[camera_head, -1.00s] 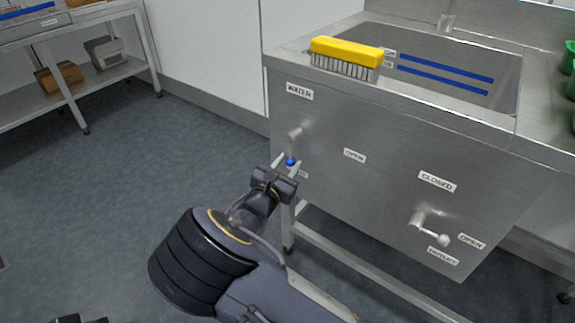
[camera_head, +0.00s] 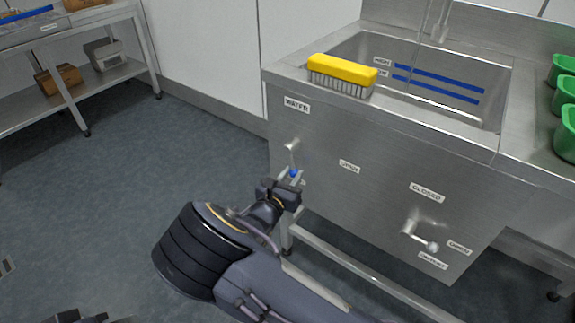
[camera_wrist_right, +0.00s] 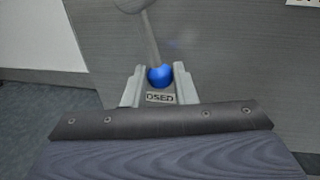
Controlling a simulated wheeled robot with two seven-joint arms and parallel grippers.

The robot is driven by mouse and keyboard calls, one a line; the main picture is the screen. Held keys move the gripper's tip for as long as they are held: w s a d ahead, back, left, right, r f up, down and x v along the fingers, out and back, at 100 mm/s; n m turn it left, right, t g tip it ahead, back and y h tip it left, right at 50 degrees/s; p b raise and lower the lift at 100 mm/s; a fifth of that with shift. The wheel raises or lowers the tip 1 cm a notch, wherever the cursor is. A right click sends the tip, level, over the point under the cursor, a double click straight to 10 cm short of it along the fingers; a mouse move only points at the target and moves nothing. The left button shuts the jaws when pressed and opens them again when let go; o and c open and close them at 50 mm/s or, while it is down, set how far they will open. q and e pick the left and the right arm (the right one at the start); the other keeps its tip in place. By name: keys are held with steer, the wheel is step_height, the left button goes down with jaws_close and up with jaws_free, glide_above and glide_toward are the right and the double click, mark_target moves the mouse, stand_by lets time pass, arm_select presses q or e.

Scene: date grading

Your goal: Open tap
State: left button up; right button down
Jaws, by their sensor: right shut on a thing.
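The water tap is a grey lever (camera_head: 291,150) on the sink's steel front panel, with a blue ball (camera_head: 293,173) at its lower end. It hangs almost straight down. A WATER label (camera_head: 297,104) is above it and an OPEN label (camera_head: 348,166) is to its right. My right gripper (camera_wrist_right: 159,83) is shut on the blue ball, with a pale finger on each side of it. A partly hidden label ending in "OSED" (camera_wrist_right: 160,97) shows just below the ball. A dark part at the bottom left edge (camera_head: 78,318) may be my left gripper; its fingers are not visible.
A second lever (camera_head: 421,237) with a pale knob is at the panel's lower right, beneath a CLOSED label (camera_head: 427,192). A yellow brush (camera_head: 342,70) lies on the sink rim. Green containers (camera_head: 565,100) stand at right. A shelf rack (camera_head: 105,78) stands at left; floor between is clear.

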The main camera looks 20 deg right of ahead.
steer(key=s+r+n+p, duration=0.1)
steer(key=p, duration=0.2)
steer(key=d+r+n+g+p, duration=0.1)
steer(key=n+p, duration=0.1)
steer(key=p, duration=0.1)
steer(key=s+d+n+p, duration=0.1)
steer(key=n+p, duration=0.1)
steer(key=p, duration=0.1)
steer(key=shift+s+r, duration=0.3)
steer(key=shift+r, duration=0.1)
steer(key=r+n+p, duration=0.1)
steer(key=p, duration=0.2)
steer(key=s+d+r+n+g+p, duration=0.1)
steer(key=n+p, duration=0.1)
steer(key=p, duration=0.1)
steer(key=r+n+p, duration=0.1)
steer(key=n+p, duration=0.1)
steer(key=p, duration=0.1)
steer(key=shift+s+d+r+g+h, duration=0.15)
steer(key=shift+s+g+h, duration=0.15)
steer(key=shift+g, duration=0.1)
steer(key=shift+r+n+g+p, duration=0.3)
steer(key=shift+r+n+p, duration=0.55)
steer(key=shift+n+p, duration=0.75)
steer(key=c, duration=1.2)
jaws_free()
steer(key=shift+s, duration=0.1)
steer(key=v, duration=0.7)
steer(key=shift+s+a, duration=0.15)
steer(key=shift+a, duration=0.2)
